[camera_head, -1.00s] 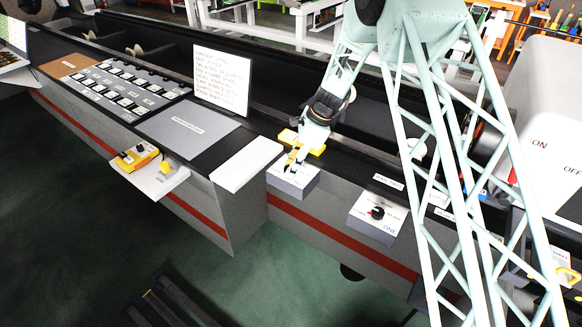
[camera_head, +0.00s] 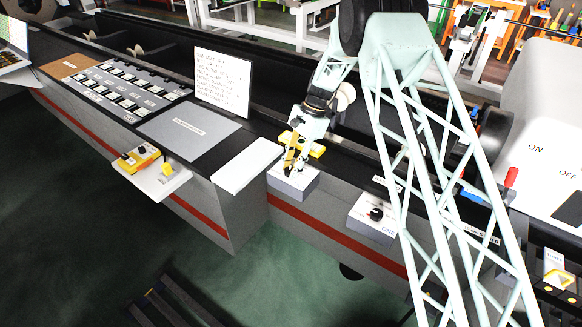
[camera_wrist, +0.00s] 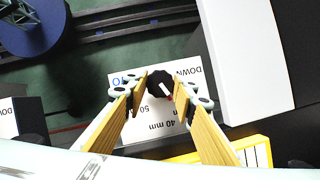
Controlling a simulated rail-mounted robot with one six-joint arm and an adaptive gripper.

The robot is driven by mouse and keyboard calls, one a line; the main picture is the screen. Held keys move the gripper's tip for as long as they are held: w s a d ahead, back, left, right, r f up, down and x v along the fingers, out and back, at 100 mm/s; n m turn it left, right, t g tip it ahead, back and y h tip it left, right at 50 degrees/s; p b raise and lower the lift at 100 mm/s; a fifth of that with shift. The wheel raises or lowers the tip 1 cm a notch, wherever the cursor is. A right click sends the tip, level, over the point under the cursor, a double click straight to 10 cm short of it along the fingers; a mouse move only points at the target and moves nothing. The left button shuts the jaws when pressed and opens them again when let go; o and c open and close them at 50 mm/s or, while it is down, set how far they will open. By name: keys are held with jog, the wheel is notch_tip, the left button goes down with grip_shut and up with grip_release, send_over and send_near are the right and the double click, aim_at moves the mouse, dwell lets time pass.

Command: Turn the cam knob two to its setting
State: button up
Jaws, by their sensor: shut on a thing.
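The cam knob two (camera_wrist: 160,83) is a round black knob with a light pointer mark, on a white dial plate (camera_wrist: 180,123) printed "40 mm", "50" and "DOWN". In the wrist view my gripper (camera_wrist: 160,88) has one fingertip on each side of the knob and is shut on it. In the head view my gripper (camera_head: 289,168) reaches down to the top of a grey box (camera_head: 293,188) on the rack's front edge. The knob is hidden behind the fingers there.
A similar box with a black knob (camera_head: 376,214), marked "ONE", sits to the right. A yellow block (camera_head: 318,150) lies just behind my gripper. A white slab (camera_head: 247,165) is close on the left. A printed sign (camera_head: 222,82) stands farther left.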

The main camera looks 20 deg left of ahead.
jog(key=n+h, duration=0.1)
jog(key=n, duration=0.2)
jog(key=shift+a+n, duration=0.15)
jog(key=shift+n, duration=0.25)
jog(key=n+h, duration=0.1)
jog(key=n, duration=0.2)
jog(key=shift+w+a+n+g+h, duration=0.1)
jog(key=shift+n+g+h, duration=0.2)
jog(key=shift+h, duration=0.1)
jog(key=n+h, duration=0.1)
jog(key=n, duration=0.1)
jog(key=n+h, duration=0.1)
jog(key=n, duration=0.2)
jog(key=shift+a+n, duration=0.1)
jog(key=shift+n, duration=0.2)
jog(key=o, duration=0.8)
jog(key=shift+o, duration=0.2)
jog(key=shift+r, duration=0.1)
jog(key=v, duration=1.1)
jog(key=shift+a+r, duration=0.15)
jog(key=shift+r, duration=0.3)
